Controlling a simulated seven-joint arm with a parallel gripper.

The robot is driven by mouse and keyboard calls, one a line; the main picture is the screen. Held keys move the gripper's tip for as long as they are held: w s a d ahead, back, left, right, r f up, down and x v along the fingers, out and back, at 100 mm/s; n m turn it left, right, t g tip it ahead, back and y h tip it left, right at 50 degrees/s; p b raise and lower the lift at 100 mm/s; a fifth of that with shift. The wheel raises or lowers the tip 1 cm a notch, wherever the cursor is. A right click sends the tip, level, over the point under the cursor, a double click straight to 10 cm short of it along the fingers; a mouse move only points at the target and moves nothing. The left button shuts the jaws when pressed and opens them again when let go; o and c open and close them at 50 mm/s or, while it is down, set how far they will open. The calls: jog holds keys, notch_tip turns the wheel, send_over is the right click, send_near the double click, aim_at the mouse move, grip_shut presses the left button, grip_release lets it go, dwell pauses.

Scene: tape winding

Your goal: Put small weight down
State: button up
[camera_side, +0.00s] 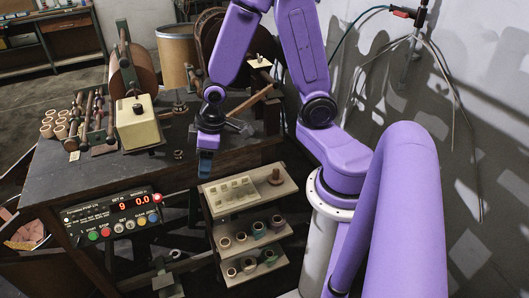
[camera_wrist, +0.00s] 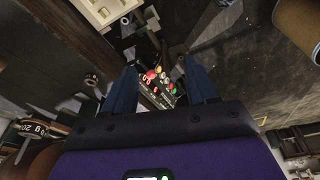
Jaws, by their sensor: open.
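My gripper (camera_side: 205,166) points down at the front edge of the dark table in the side view. In the wrist view its two blue fingers (camera_wrist: 160,72) stand apart with nothing held between them. A small round metal piece (camera_side: 178,154), possibly the small weight, rests on the table left of my gripper, apart from it. A similar small piece (camera_wrist: 91,79) shows left of the fingers in the wrist view. A dark disc marked with numbers (camera_wrist: 45,127) is at the lower left there; I cannot tell whether it is a weight.
A control panel with red digits (camera_side: 125,212) hangs on the table front. A shelf rack (camera_side: 235,190) with a pale compartment tray and several rolls stands below right. A cream box (camera_side: 138,122) and a rack of rods (camera_side: 92,125) are on the table's left. Middle tabletop (camera_side: 90,185) is clear.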

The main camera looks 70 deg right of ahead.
jog(key=s+a+r+n+g, duration=0.1)
jog(key=s+r+n, duration=0.2)
jog(key=s, duration=0.6)
jog(key=s+a+r+n+g, duration=0.1)
jog(key=s+a+r+n, duration=0.1)
jog(key=s+r+n, duration=0.2)
jog(key=s+r, duration=0.3)
jog(key=s, duration=0.1)
jog(key=shift+s+a+h, duration=0.15)
jog(key=shift+s+h, duration=0.15)
jog(key=shift+s, duration=0.1)
